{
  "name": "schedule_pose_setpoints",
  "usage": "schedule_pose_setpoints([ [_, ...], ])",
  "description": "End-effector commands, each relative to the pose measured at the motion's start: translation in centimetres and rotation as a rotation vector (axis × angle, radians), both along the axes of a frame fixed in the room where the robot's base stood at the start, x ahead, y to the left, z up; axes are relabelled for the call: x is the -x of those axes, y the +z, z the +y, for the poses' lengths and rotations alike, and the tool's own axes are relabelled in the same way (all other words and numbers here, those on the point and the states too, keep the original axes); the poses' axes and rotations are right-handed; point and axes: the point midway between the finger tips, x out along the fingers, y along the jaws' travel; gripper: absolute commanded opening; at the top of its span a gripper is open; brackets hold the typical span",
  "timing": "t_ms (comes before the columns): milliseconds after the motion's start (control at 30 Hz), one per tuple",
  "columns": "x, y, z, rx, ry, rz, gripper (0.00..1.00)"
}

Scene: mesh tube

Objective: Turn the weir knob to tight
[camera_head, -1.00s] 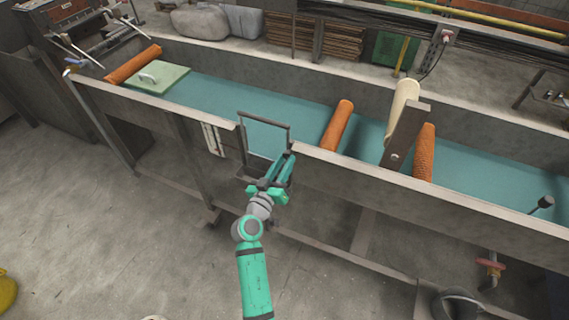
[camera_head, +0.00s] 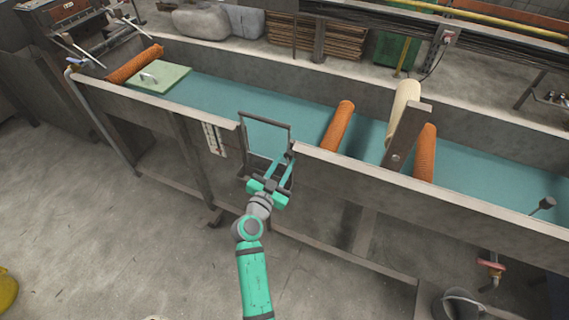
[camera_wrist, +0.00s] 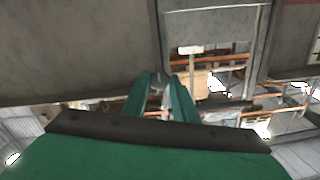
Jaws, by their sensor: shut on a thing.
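The weir (camera_head: 264,117) is a dark rectangular frame in a gap of the trough's near wall. The weir knob (camera_head: 290,153) is a small dark piece at the right post of that frame, mostly hidden by my fingers. My gripper (camera_head: 288,162) reaches it from the front, with its green fingers shut on it. In the wrist view the knob (camera_wrist: 157,77) is a small grey shape between the fingertips, and the weir's grey plate (camera_wrist: 213,30) is above and to the right. No tight marking can be read.
The long trough (camera_head: 395,190) holds teal water. Orange mesh tubes (camera_head: 338,126) and a pale roller (camera_head: 403,110) lie across it. A scale strip (camera_head: 214,139) hangs on the near wall left of the weir.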

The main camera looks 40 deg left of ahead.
Motion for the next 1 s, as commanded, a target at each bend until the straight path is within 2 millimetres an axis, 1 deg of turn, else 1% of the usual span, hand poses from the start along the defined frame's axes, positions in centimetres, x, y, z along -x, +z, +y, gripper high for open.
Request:
schedule_pose_setpoints([
  [500,-0.02,0.23,0.11,-0.019,0.003,0.001,0.03],
  [533,-0.02,0.23,0.11,-0.019,0.003,0.001,0.33],
  [567,-0.02,0.22,0.1,-0.018,0.002,0.001,0.4],
  [600,-0.02,0.21,0.09,-0.018,0.002,0.001,0.44],
  [867,0.0,0.1,0.02,-0.017,0.0,0.002,0.44],
  [1000,0.76,0.01,-0.13,-0.017,0.001,0.004,0.44],
])
